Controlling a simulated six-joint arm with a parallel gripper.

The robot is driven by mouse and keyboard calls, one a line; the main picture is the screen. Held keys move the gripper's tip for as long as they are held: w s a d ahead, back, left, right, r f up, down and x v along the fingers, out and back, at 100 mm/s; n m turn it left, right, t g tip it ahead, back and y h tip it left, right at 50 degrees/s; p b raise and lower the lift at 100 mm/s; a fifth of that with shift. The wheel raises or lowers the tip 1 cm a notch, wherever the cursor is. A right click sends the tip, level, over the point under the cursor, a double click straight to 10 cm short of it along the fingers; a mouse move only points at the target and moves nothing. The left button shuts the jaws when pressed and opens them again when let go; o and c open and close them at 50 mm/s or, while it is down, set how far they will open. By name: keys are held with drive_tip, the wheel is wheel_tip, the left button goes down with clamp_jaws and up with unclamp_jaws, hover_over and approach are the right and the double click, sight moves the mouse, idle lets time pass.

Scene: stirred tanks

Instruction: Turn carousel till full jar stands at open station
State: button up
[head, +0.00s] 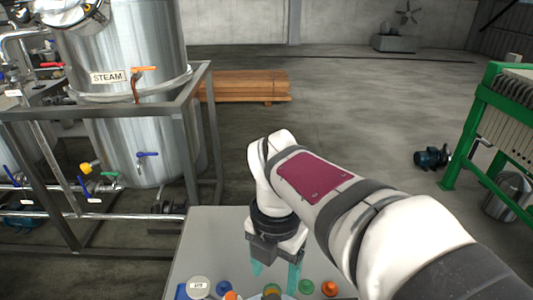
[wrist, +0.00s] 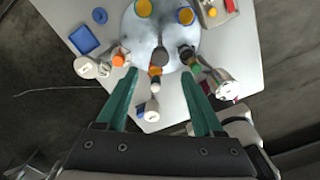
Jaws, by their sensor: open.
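The carousel looks like a pale round plate (wrist: 165,32) on the table in the wrist view. Jars with coloured rims stand on it, among them a yellow-rimmed one (wrist: 144,8), a blue-and-yellow one (wrist: 186,16) and a dark one (wrist: 187,52). A dark round piece (wrist: 159,57) sits near its middle. I cannot tell which jar is full or which station is open. My gripper (wrist: 160,74) has its two green fingers wide apart over the plate's near part, with nothing held between them. In the head view my gripper (head: 275,271) hangs over the table's front.
A steel tank (head: 130,90) stands behind left.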

wheel_tip(320, 180, up, 8)
